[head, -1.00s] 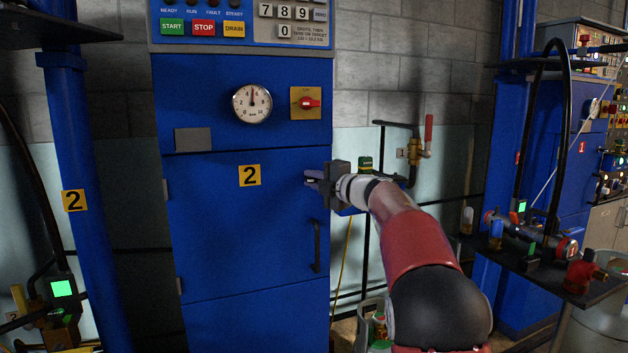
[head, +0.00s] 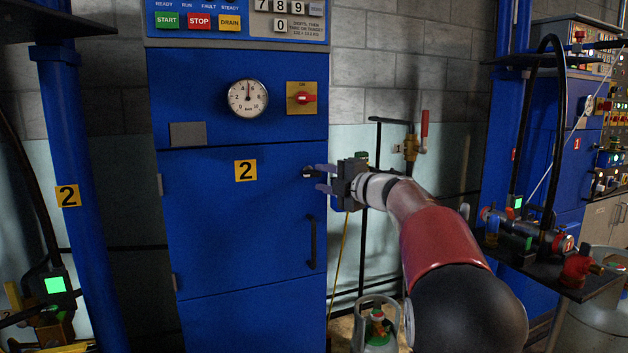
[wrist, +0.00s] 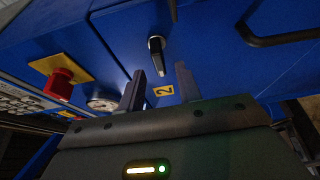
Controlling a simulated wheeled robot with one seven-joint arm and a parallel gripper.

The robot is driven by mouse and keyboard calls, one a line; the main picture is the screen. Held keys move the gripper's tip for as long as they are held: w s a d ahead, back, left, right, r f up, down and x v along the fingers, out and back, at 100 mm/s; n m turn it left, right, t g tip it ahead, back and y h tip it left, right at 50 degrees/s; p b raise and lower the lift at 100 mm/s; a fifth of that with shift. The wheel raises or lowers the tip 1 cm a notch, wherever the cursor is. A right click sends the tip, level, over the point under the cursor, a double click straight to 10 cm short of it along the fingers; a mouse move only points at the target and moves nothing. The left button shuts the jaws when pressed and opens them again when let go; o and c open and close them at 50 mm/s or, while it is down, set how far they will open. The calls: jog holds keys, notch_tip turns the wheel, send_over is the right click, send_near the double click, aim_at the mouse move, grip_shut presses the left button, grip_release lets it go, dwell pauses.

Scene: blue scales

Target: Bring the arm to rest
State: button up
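My gripper (head: 325,178) is in front of the right edge of the blue cabinet marked 2 (head: 230,225). Its two fingers are apart with nothing between them, and they point at the cabinet. A small dark knob (head: 308,172) on the cabinet door lies just beyond the fingertips, apart from them. In the wrist view my gripper (wrist: 160,78) also shows two spread fingers, with the black knob (wrist: 156,58) ahead of them. My arm stretches from the lower right of the head view.
A black door handle (head: 312,243) is below the gripper. A pipe with a red-handled valve (head: 412,147) is behind the arm. A gas cylinder (head: 375,330) stands below. A black shelf (head: 540,268) is at right.

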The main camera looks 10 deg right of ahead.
jog(key=shift+v, duration=1.2)
jog(key=s+d+r+m+t+h, duration=0.35)
jog(key=s+r+m+h, duration=0.2)
jog(key=m, duration=0.35)
jog(key=s+d+f+m+g+h, duration=0.2)
jog(key=s+f+m+h, duration=0.3)
jog(key=s+m+h, duration=0.3)
jog(key=s+a+f+m+g+y, duration=0.1)
jog(key=s+a+f+m+g, duration=0.1)
jog(key=s+f, duration=0.6)
jog(key=s+a+f+m+g+y, duration=0.1)
jog(key=s+a+f+m+g, duration=0.2)
jog(key=s+f, duration=0.6)
jog(key=s+a+f+m+g+y, duration=0.1)
jog(key=s+a+f+m+g, duration=0.2)
jog(key=s, duration=0.9)
notch_tip(320, 180, down, 5)
jog(key=a+g, duration=0.1)
jog(key=g, duration=0.2)
jog(key=shift+s+f, duration=0.25)
jog(key=shift+y, duration=0.25)
